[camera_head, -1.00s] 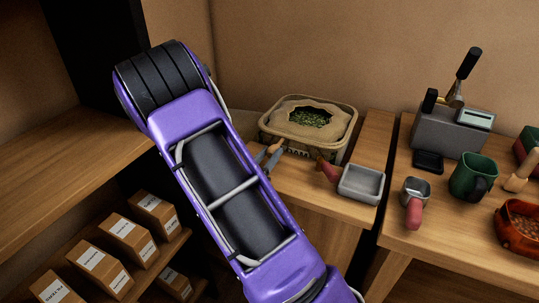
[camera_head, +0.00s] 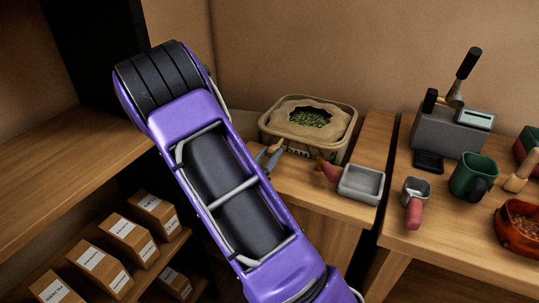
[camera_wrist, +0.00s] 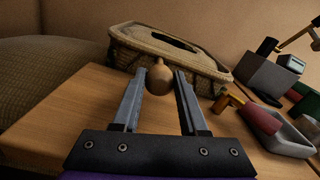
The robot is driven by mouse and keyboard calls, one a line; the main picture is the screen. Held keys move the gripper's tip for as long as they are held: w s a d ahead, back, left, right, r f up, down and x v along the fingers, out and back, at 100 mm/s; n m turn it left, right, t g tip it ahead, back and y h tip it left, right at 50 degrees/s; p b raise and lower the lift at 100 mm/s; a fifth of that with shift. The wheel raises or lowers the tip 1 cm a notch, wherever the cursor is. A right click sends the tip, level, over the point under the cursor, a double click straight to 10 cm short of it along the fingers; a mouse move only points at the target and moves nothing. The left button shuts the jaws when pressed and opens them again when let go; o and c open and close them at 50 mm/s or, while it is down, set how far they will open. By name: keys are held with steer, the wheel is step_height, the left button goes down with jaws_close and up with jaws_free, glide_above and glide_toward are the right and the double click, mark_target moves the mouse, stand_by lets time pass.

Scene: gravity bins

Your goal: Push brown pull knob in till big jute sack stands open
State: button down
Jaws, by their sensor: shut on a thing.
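The big jute sack (camera_head: 332,112) sits on the wooden counter, in a pale woven-looking bin (camera_head: 349,104). Its mouth shows a dark gap with green contents in the head view. In the wrist view the sack (camera_wrist: 140,35) is seen low from the front, with a narrow dark opening on top. The brown pull knob (camera_wrist: 160,77) is round, at the front of the bin. My gripper (camera_wrist: 161,78) is shut on the knob, one finger on each side. In the head view my gripper (camera_head: 268,156) is partly hidden by my arm, and the knob cannot be made out.
Boxes (camera_head: 126,236) fill a low shelf at left.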

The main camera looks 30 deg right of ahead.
mark_target(276, 147)
steer(key=shift+d, duration=0.1)
steer(key=x, duration=0.4)
steer(key=shift+w, duration=0.1)
steer(key=shift+c, duration=2.2)
jaws_free()
steer(key=p+v, duration=0.1)
steer(key=v, duration=1.6)
steer(key=shift+s+a, duration=0.2)
steer(key=shift+w, duration=0.1)
